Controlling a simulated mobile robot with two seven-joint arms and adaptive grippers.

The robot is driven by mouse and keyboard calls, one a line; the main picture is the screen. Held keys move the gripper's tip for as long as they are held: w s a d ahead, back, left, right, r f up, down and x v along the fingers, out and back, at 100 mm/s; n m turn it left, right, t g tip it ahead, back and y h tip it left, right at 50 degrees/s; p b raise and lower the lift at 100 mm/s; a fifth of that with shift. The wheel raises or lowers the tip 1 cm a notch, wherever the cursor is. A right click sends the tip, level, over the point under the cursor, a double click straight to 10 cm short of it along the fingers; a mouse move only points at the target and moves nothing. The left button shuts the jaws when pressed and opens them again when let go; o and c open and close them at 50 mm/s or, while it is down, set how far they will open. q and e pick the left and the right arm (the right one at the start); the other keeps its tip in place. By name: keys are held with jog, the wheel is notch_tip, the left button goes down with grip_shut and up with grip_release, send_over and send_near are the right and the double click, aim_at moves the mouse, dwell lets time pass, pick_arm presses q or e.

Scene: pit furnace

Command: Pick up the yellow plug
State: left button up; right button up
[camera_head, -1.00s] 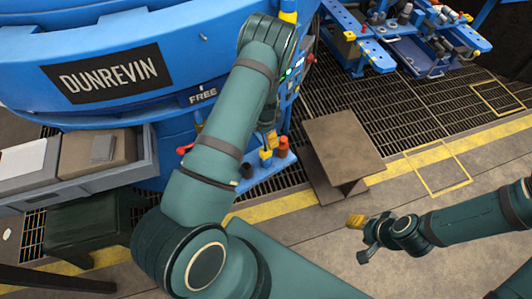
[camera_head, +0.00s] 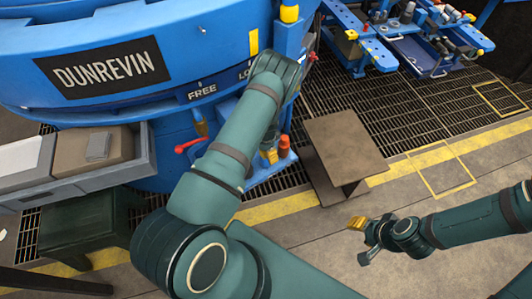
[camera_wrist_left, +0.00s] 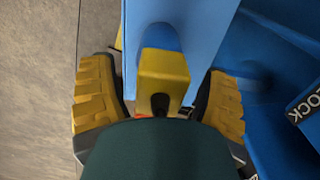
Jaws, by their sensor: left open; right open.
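A yellow block, which looks like the yellow plug (camera_wrist_left: 164,72), is in the middle of the left wrist view against a blue surface, with a dark round spot on its near face. My left gripper (camera_wrist_left: 160,84) is open, with one yellow-padded finger on each side of the block; I cannot tell whether they touch it. In the head view my forearm hides most of this gripper. A yellow piece (camera_head: 270,155) shows there beside an orange-red plug (camera_head: 284,146) on the blue shelf. My right gripper (camera_head: 360,239) is open and empty over the floor at the right.
The blue furnace (camera_head: 195,40) with the DUNREVIN sign fills the upper left. A grey bin (camera_head: 148,160) stands at the left. A brown metal stand (camera_head: 345,145) is right of the shelf. A blue workbench (camera_head: 385,58) stands at the back. Floor at the lower right is clear.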

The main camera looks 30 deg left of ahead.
pick_arm(q)
jog(key=shift+c, duration=0.2)
jog(key=c, duration=1.3)
jog(key=shift+o, duration=0.2)
